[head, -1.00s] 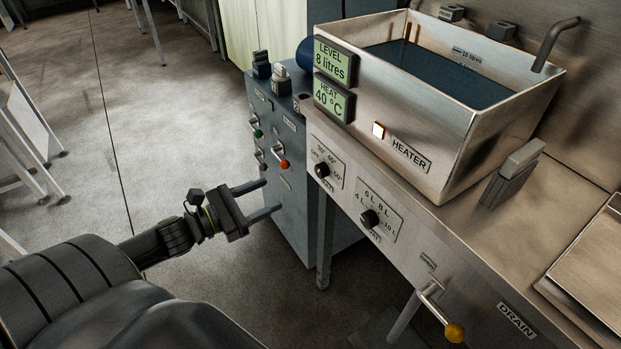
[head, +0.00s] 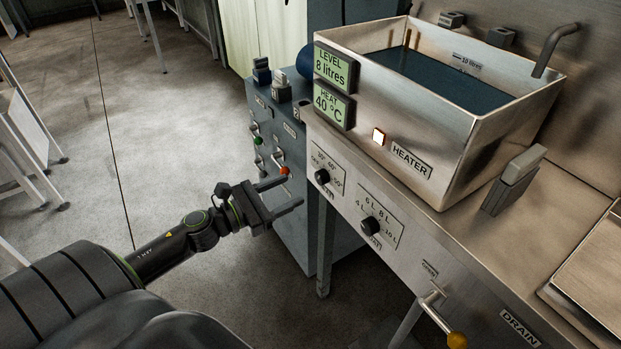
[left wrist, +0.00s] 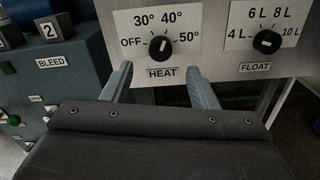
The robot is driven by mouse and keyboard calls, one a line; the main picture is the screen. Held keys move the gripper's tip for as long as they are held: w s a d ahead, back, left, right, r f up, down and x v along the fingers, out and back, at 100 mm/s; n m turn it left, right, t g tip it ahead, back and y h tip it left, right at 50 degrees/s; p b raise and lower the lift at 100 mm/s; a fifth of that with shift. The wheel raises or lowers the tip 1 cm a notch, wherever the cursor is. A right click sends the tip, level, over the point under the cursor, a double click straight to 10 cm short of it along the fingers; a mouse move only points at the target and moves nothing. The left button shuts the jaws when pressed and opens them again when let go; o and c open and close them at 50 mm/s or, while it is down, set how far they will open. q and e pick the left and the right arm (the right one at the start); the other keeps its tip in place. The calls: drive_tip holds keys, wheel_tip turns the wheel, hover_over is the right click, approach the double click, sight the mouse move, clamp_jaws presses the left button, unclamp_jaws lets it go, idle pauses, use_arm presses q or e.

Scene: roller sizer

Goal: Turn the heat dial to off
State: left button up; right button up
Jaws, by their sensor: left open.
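The heat dial (head: 322,176) is a small black knob on the steel front panel. In the left wrist view the heat dial (left wrist: 161,46) has its white mark pointing up near 40°, with OFF at its left and the HEAT label below. My left gripper (head: 293,191) is open and empty, to the left of and short of the panel. In the left wrist view its two fingers (left wrist: 160,74) stand apart, below and to either side of the dial, not touching it. The heat display (head: 332,104) reads 40 °C. My right gripper is not in view.
A blue-grey cabinet (head: 290,215) with levers stands behind the left gripper. The heater lamp (head: 378,137) is lit on the water tank (head: 440,165).

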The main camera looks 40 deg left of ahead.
sight(318, 179)
use_arm(q)
drive_tip(key=shift+p+x, duration=1.3)
drive_tip(key=shift+x, duration=0.8)
drive_tip(key=shift+p+x, duration=0.4)
drive_tip(key=shift+x, duration=0.6)
drive_tip(key=shift+w+d+f, duration=0.1)
drive_tip(key=shift+w+d, duration=0.05)
drive_tip(key=shift+w, duration=0.25)
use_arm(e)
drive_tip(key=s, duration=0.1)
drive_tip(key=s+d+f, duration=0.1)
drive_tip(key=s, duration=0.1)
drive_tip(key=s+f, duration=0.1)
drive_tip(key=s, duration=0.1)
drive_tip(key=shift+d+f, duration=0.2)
use_arm(q)
drive_tip(key=c, duration=1)
drive_tip(key=shift+o, duration=0.2)
